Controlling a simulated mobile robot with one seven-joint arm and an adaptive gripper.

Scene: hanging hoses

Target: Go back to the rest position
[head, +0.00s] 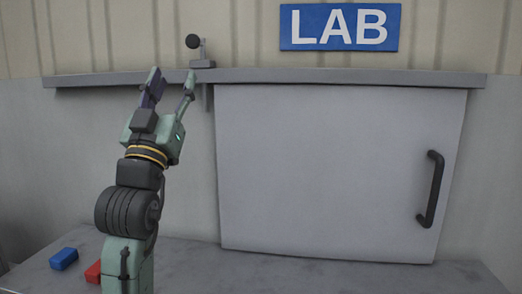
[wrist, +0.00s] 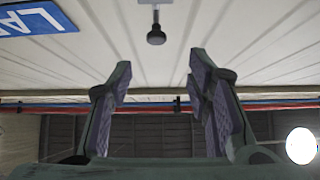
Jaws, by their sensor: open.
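My gripper (head: 171,82) points upward in the head view, left of the grey door. Its two fingers are spread apart, with nothing between them. In the wrist view my gripper (wrist: 160,68) also shows open and empty, its fingers to the left and right of the middle. In the head view the fingertips overlap the picture of the grey rail (head: 330,76) above the door; I cannot tell how far apart they are in depth.
A grey door (head: 330,165) has a dark handle (head: 431,189) at right. A blue LAB sign (head: 340,27) hangs above. A small dark-headed device (head: 193,42) is on the rail. A blue block (head: 64,259) and a red block (head: 93,272) lie lower left.

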